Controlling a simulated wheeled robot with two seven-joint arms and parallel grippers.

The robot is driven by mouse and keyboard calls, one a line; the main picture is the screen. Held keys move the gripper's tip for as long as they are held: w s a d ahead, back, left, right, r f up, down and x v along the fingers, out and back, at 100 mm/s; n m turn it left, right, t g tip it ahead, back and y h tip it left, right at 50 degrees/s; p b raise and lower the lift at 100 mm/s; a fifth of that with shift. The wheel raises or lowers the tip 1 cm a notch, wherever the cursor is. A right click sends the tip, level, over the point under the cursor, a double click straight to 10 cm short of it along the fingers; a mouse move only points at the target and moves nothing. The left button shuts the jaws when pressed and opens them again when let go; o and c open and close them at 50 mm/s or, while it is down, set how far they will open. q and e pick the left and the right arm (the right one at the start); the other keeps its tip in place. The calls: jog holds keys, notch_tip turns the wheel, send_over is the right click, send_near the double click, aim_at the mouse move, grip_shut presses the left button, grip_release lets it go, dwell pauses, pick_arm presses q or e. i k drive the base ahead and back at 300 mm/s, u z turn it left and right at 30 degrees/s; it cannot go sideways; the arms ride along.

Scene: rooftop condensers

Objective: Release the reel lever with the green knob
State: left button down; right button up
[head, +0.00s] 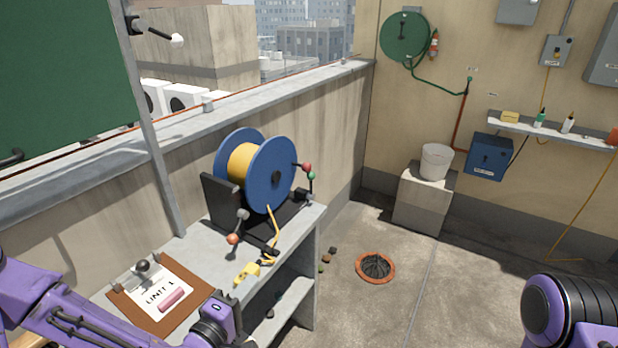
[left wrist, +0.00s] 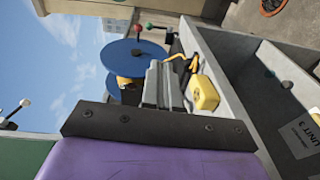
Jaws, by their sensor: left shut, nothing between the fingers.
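The reel (head: 272,175) is a blue drum with yellow cable, on a black stand on a grey bench. A lever with a green knob (head: 312,175) is on its right side, close beside a red knob (head: 307,167). The green knob also shows small in the left wrist view (left wrist: 150,26), beyond the reel. An orange-red knob (head: 232,239) is at the stand's front. My left gripper (left wrist: 165,85) is shut and empty, apart from the levers; in the head view it is over the bench's near edge. My right gripper is not in view.
A clipboard (head: 140,312) marked UNIT 1, with a pink item, lies left of my left gripper. The parapet wall (head: 335,140) runs behind the reel. Open floor with an orange-rimmed drain (head: 361,270) is to the right.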

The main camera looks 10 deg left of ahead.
aim_at(311, 175)
jog(key=i, duration=0.9)
jog(key=u, duration=0.05)
